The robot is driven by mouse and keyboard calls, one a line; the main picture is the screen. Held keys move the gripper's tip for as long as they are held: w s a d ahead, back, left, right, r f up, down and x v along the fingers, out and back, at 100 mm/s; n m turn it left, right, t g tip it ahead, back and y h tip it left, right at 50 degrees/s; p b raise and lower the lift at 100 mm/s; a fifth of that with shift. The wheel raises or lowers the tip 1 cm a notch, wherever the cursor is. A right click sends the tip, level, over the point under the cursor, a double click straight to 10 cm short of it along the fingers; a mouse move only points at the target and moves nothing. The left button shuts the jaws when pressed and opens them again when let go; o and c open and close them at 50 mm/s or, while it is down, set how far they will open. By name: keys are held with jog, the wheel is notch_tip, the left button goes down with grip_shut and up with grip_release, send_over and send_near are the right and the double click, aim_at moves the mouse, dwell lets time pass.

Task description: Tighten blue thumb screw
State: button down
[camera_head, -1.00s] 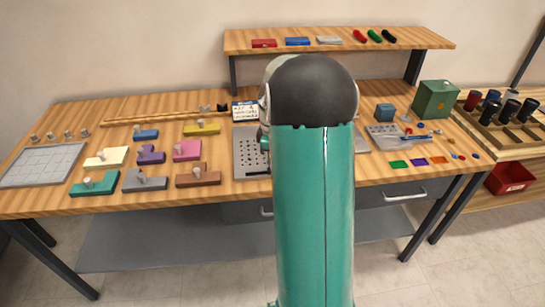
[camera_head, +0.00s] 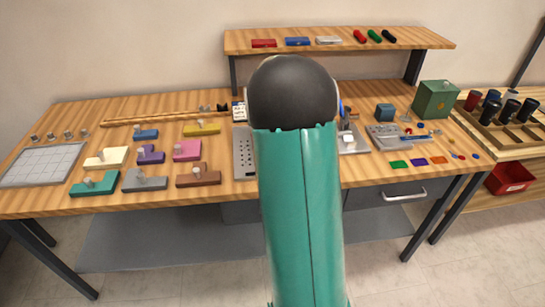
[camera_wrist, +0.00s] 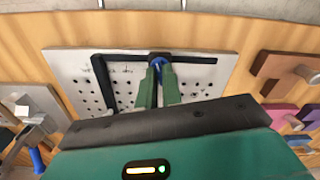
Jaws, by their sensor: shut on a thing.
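In the wrist view the blue thumb screw (camera_wrist: 158,63) sits at a black bar (camera_wrist: 195,60) on a light perforated plate (camera_wrist: 222,75). My gripper (camera_wrist: 159,72) has its green fingers close together around the screw, and only a small part of the blue shows between the tips. A second black bar (camera_wrist: 103,82) lies at an angle on the plate. In the head view the plate (camera_head: 243,160) shows only at its left part. My arm hides the screw and my gripper there.
Colored blocks with pegs, such as the brown block (camera_head: 198,179), stand left of the plate. In the wrist view a metal fixture (camera_wrist: 38,115) with a blue handle (camera_wrist: 37,158) is at the left. A green box (camera_head: 436,98) stands at the back right, and a shelf (camera_head: 340,42) runs behind.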

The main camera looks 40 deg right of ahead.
jog(key=m, duration=0.4)
jog(key=shift+w+m, duration=0.1)
jog(key=shift+m, duration=0.2)
jog(key=m, duration=0.4)
jog(key=shift+m, duration=0.3)
jog(key=c, duration=1.6)
grip_release()
jog(key=shift+o, duration=0.2)
jog(key=shift+r, duration=0.1)
notch_tip(320, 180, up, 14)
